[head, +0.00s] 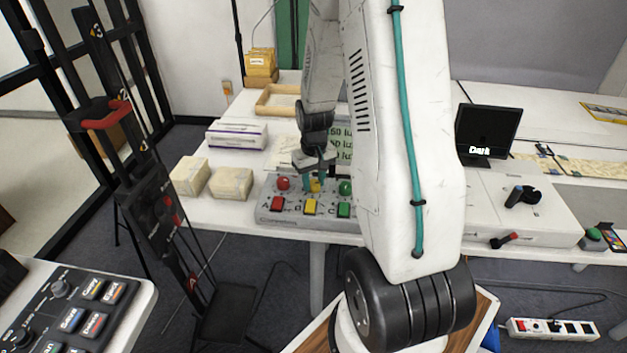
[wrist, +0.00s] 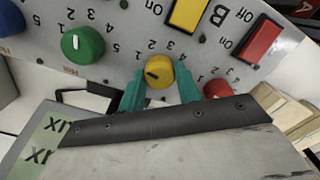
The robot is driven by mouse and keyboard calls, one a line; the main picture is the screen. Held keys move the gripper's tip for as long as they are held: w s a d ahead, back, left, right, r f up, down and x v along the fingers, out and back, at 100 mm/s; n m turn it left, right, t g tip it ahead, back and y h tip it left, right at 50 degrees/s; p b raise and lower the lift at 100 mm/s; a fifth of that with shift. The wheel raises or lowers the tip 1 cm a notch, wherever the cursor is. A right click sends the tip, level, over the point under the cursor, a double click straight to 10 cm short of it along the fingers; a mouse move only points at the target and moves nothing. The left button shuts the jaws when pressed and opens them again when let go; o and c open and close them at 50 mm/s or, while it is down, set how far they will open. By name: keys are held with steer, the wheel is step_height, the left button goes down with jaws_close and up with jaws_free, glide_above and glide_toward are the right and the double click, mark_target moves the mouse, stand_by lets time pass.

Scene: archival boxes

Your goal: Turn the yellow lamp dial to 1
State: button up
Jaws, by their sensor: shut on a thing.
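The yellow dial (wrist: 160,72) sits on a grey control panel (wrist: 125,28), between a green dial (wrist: 83,45) and a red dial (wrist: 217,89). My gripper (wrist: 161,92) has teal fingers on either side of the yellow dial and is shut on it. A dark mark on the dial's face points toward the left of the wrist view; I cannot tell surely which printed number it meets. In the head view my gripper (head: 318,182) comes down on the yellow dial (head: 315,186), which is partly hidden by the fingers.
Red, yellow and green switches (head: 310,207) lie in front of the dials. A green-tinted lux display (head: 342,135) stands behind, partly hidden by my arm. Wrapped blocks (head: 231,184) stand left of the panel. A dark monitor (head: 487,130) reading "Dark" stands right.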

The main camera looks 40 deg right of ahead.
mark_target(315, 182)
steer(key=shift+s, duration=0.1)
stand_by(0.3)
steer(key=o, duration=1)
steer(key=shift+r, duration=0.3)
step_height(315, 182, up, 7)
steer(key=shift+r, duration=0.1)
